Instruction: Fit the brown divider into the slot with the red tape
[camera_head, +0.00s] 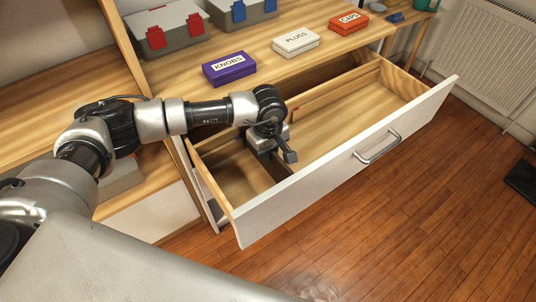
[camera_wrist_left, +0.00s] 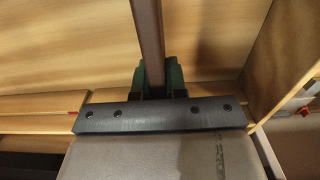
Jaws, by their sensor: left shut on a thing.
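The brown divider (camera_wrist_left: 148,35) is a narrow upright strip in the left wrist view. My left gripper (camera_wrist_left: 155,78) is shut on it, with dark green fingers on both sides. In the head view my left gripper (camera_head: 282,150) is inside the open wooden drawer (camera_head: 350,112), toward its left part, and mostly hides the divider there. A small piece of red tape (camera_head: 295,109) shows behind the gripper, at the drawer's back side; a red mark (camera_wrist_left: 74,114) also shows at the left on a wooden edge in the wrist view. Whether the divider touches a slot cannot be told. My right gripper is out of view.
The white drawer front (camera_head: 300,185) with its handle (camera_head: 378,147) bounds the near side. Behind stand a purple KNOBS box (camera_head: 229,69), a white PLUGS box (camera_head: 296,41) and a red CAPS box (camera_head: 348,22). The drawer's right part is empty.

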